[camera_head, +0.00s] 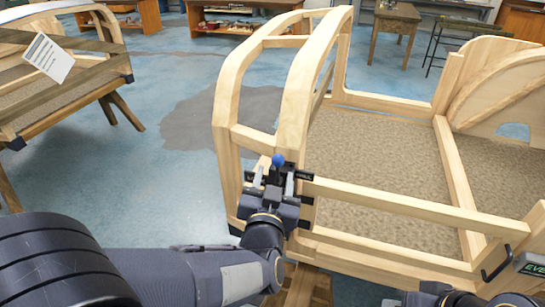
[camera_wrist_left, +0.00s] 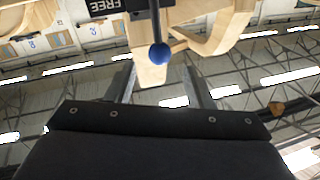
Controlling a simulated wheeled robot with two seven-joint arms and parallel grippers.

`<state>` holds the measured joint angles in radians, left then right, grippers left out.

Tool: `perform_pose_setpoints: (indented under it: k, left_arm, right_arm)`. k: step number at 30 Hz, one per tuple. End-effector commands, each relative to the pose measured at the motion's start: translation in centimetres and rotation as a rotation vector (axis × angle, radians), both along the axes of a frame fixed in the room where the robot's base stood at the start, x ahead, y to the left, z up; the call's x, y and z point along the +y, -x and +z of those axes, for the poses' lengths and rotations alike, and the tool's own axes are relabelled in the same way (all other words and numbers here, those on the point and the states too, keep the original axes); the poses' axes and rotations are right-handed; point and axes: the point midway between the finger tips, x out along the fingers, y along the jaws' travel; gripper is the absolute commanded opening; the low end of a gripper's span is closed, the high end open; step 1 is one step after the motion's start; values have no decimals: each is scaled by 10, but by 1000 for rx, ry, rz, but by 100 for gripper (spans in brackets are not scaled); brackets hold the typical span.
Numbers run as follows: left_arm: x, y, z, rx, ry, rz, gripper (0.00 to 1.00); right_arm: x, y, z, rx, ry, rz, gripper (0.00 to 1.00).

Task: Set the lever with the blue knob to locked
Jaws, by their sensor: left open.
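The blue knob (camera_head: 278,159) shows at the front post of the wooden bodyframe, just above my left gripper (camera_head: 274,179). In the left wrist view the blue knob (camera_wrist_left: 159,53) sits on the end of a dark lever rod (camera_wrist_left: 155,20). There it appears between the two open fingers, with space on both sides, near their tips. The lever's base is mostly hidden by the gripper in the head view. Dark parts at the lower right edge of the head view may be my right arm; its fingers cannot be made out.
A plate reading FREE (camera_wrist_left: 103,5) is beside the rod. The wooden bodyframe (camera_head: 297,100) fills the right, with rails close to my left gripper. A black handle (camera_head: 496,265) and a partly cut label (camera_head: 533,265) are at right. Another bodyframe (camera_head: 70,110) stands left; floor between is clear.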

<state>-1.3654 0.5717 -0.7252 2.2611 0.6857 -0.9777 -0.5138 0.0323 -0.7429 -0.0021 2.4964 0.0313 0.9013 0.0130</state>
Motion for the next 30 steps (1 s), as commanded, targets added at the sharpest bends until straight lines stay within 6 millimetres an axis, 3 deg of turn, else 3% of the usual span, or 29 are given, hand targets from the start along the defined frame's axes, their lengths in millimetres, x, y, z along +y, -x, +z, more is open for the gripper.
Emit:
perform_pose_setpoints:
  k: [6, 12, 23, 30]
  left_arm:
    - [-3, -37, 0, 4, 0, 3, 48]
    - [-6, -60, -1, 4, 0, 0, 48]
    - [-7, -67, -1, 5, 3, -2, 48]
    - [-7, -67, -1, 5, 2, -2, 18]
  right_arm:
    - [0, 0, 4, 0, 0, 0, 0]
    - [0, 0, 8, 0, 0, 0, 0]
    - [0, 0, 8, 0, 0, 0, 0]
    - [0, 0, 8, 0, 0, 0, 0]
